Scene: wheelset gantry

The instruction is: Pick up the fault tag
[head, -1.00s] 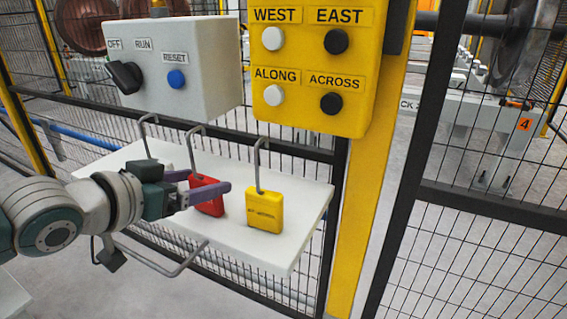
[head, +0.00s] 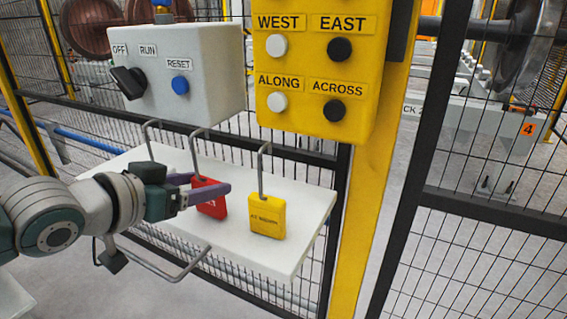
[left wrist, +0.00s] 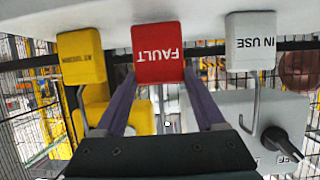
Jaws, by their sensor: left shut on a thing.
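The red fault tag (head: 211,207), a padlock-shaped block marked FAULT with a grey shackle, stands on a white shelf (head: 285,262). My left gripper (head: 205,187) is shut on it, with one purple finger on each side. In the left wrist view the fault tag (left wrist: 158,52) appears upside down between the fingertips (left wrist: 160,78). A yellow tag (head: 267,216) stands to its right on the shelf. A white IN USE tag (left wrist: 251,42) is on the other side; in the head view my gripper mostly hides it. My right gripper is not in view.
A grey switch box (head: 205,95) with a knob and blue RESET button hangs above the shelf. A yellow button panel (head: 308,100) is to its right. Black mesh fence stands behind, and a grey rail (head: 165,272) runs in front of the shelf.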

